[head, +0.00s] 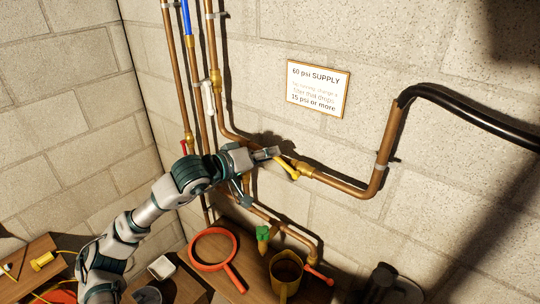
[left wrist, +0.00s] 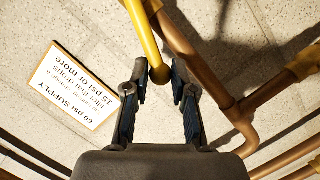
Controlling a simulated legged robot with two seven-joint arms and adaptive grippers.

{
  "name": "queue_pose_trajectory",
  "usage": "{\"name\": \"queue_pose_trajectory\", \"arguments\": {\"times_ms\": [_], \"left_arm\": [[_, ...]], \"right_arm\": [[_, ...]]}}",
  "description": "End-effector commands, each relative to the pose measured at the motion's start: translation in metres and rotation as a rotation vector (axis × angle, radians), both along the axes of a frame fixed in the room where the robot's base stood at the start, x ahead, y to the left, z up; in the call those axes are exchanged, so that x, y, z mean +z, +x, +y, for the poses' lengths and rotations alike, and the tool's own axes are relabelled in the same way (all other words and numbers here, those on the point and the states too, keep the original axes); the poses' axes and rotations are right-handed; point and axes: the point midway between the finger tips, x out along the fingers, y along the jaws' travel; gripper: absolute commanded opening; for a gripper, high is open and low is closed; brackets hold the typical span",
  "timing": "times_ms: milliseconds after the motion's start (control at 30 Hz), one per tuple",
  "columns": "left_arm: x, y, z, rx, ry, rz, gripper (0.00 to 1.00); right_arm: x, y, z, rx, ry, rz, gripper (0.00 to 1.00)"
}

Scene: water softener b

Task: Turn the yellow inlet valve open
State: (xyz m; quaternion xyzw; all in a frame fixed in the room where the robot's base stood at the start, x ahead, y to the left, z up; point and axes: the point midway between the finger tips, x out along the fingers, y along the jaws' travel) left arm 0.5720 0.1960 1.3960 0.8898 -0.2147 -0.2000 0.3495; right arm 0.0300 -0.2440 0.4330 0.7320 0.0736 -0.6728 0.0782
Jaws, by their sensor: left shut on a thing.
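The yellow inlet valve handle (head: 287,168) is a lever on the copper pipe in the head view, slanting down to the right. In the left wrist view the yellow handle (left wrist: 145,35) runs down from the top, and its rounded end sits between my fingertips. My left gripper (head: 270,153) reaches in from the left in the head view, next to the valve. In the left wrist view the left gripper (left wrist: 160,76) is shut on the handle's end. My right gripper is not in view.
Copper pipes (head: 345,190) run along the block wall around the valve. A sign (head: 318,88) hangs above. A green valve handle (head: 263,233) is on a lower pipe.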

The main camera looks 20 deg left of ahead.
Motion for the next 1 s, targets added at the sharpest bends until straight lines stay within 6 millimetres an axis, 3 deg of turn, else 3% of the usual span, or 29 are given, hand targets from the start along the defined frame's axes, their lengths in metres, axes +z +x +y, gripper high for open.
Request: {"name": "queue_pose_trajectory", "arguments": {"times_ms": [33,433,800,1000], "left_arm": [[-0.007,0.001,0.001,0.0,0.004,0.006,0.06],[-0.008,0.001,0.001,0.0,0.005,0.005,0.06],[-0.032,0.002,0.004,-0.003,0.006,0.008,0.1],[-0.033,0.001,0.003,-0.003,0.007,0.011,0.1]], "right_arm": [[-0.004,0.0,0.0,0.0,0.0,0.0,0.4],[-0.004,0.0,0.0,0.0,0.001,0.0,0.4],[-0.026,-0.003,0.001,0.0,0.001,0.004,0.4],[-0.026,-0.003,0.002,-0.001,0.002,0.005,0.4]]}}
